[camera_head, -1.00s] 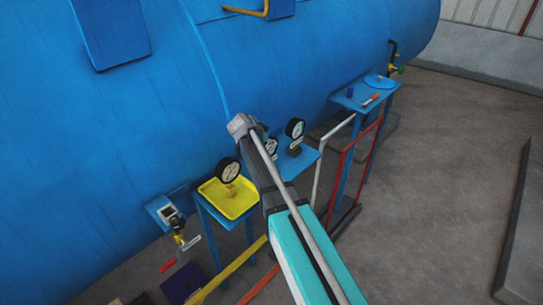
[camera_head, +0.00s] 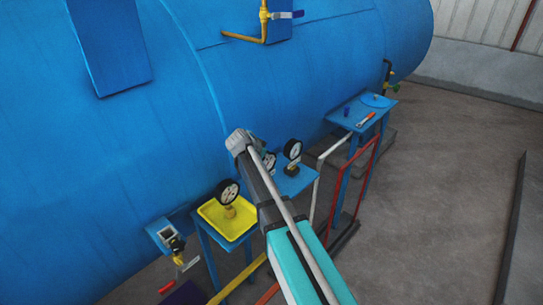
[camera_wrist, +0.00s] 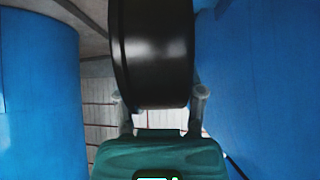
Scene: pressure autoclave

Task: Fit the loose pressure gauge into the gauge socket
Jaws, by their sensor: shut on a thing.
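My gripper (camera_wrist: 160,97) is shut on a round black-cased pressure gauge (camera_wrist: 152,50), whose body fills the upper middle of the wrist view between the two fingers. In the head view the held gauge (camera_head: 270,160) shows only in part beside my arm, its white dial turned to the right. A second gauge (camera_head: 228,191) stands upright on a brass fitting in a yellow tray (camera_head: 208,212). A third gauge (camera_head: 293,149) stands on a small blue table (camera_head: 300,182) to the right. I cannot make out which fitting is the gauge socket.
The large blue autoclave vessel (camera_head: 150,140) fills the left and back. A blue stand (camera_head: 350,116) at the right bears a disc and small tools. Red and white rails (camera_head: 375,165) stand before it. A valve with a red lever (camera_head: 178,254) is at lower left. Open floor lies at right.

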